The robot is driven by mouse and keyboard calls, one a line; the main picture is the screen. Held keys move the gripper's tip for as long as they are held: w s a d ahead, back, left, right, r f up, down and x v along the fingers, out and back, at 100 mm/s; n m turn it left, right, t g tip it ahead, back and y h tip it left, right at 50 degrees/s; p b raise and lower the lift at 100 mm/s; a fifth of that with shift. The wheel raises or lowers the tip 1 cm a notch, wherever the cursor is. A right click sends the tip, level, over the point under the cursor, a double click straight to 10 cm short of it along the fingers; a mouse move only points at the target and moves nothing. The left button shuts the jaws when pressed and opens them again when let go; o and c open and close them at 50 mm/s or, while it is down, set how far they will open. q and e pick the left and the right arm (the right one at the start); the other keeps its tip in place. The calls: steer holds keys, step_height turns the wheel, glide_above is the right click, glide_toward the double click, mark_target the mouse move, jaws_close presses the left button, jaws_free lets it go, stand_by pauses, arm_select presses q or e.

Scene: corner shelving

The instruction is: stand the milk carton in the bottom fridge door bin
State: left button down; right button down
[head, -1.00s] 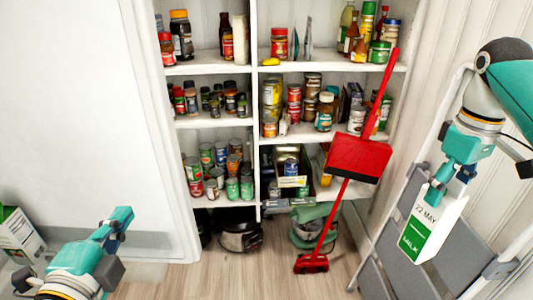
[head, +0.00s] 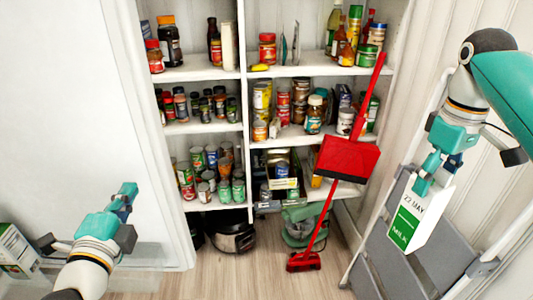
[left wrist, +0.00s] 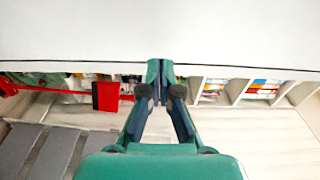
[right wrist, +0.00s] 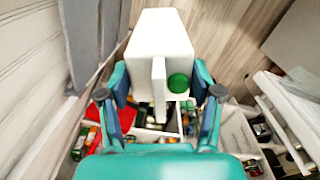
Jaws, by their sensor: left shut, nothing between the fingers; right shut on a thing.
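The milk carton (head: 420,215) is white and green, with "MILK" and a date on it. It hangs tilted in my right gripper (head: 432,180), which is shut on its top end, in front of the grey stepladder. In the right wrist view the carton (right wrist: 160,35) shows between the fingers, with its green cap (right wrist: 178,83). My left gripper (head: 128,190) is shut and empty in front of a large white panel (head: 70,130). In the left wrist view its fingertips (left wrist: 160,75) are together. I cannot clearly make out the bottom fridge door bin.
A grey stepladder (head: 400,255) stands at the right below the carton. A red broom and dustpan (head: 348,158) lean on shelves full of cans and jars (head: 215,165). A white and green box (head: 15,250) is at the lower left. Some wooden floor (head: 225,275) is clear.

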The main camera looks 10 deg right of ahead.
mark_target(141, 170)
arm_select(q)
steer(key=shift+w+d+p, duration=0.15)
steer(key=shift+w+p, duration=0.1)
steer(key=shift+w, duration=0.95)
steer(key=shift+w+d+p, duration=0.1)
steer(key=shift+w+p, duration=0.15)
steer(key=shift+w, duration=0.95)
arm_select(e)
steer(key=shift+r, duration=0.7)
